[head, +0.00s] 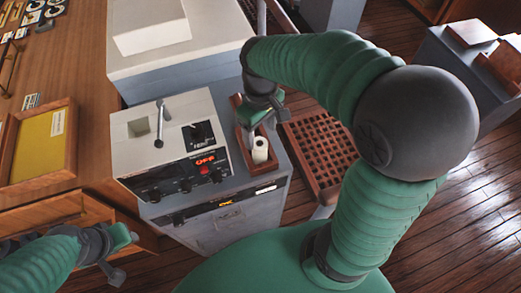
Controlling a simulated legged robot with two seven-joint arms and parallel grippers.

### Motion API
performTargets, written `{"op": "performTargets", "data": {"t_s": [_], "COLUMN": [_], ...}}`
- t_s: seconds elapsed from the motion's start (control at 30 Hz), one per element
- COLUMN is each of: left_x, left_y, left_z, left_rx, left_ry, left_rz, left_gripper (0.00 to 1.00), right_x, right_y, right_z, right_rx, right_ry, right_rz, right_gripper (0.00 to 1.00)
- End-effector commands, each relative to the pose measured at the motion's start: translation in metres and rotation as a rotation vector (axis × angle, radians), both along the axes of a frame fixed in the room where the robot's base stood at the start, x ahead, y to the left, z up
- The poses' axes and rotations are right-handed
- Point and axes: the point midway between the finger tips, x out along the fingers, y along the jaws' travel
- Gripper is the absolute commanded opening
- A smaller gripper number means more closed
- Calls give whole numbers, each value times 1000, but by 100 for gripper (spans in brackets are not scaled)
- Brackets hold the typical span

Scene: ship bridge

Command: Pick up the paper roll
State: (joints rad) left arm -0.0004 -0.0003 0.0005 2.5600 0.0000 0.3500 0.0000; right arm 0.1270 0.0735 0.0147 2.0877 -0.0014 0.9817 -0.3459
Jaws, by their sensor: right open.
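The paper roll (260,150) is a small white cylinder standing upright in a narrow wooden tray (273,168) on the grey cabinet. My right gripper (254,128) is open and points down into the tray, just above and beside the roll's far left side. I cannot tell whether a finger touches the roll. The gripper hides part of the tray behind the roll. My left gripper (122,257) is at the lower left, away from the roll, with its two prongs apart and nothing between them.
A white instrument box (170,143) with a lever and red display stands left of the tray. A wooden grating (322,150) lies to the right. A wooden console with a yellow framed panel (38,145) is on the left. Wooden floor is clear at the lower right.

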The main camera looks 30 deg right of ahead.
Motion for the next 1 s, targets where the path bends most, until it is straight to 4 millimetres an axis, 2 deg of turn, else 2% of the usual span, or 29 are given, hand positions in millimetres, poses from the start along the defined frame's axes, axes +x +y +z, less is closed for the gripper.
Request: {"op": "performTargets", "data": {"t_s": [0.03,0.27,0.43,0.53,0.7,1.0], "left_x": [0,0,0,0,0,0], "left_y": [0,0,0,0,0,0], "left_z": [0,5,8,8,8,8], "left_rx": [0,0,0,0,0,0], "left_ry": [0,0,0,0,0,0], "left_rz": [0,1,1,1,1,1], "left_gripper": [41,41,41,41,41,41], "right_x": [-1,0,2,2,2,2], "right_y": [1,-2,-6,-7,-7,-6], "right_z": [-9,-35,-66,-72,-72,-72], "right_rx": [0,-1,1,0,0,-1], "right_ry": [3,3,2,-1,-2,-2], "right_rz": [1,0,1,0,0,1], "right_gripper": [67,67,67,67,67,27]}}
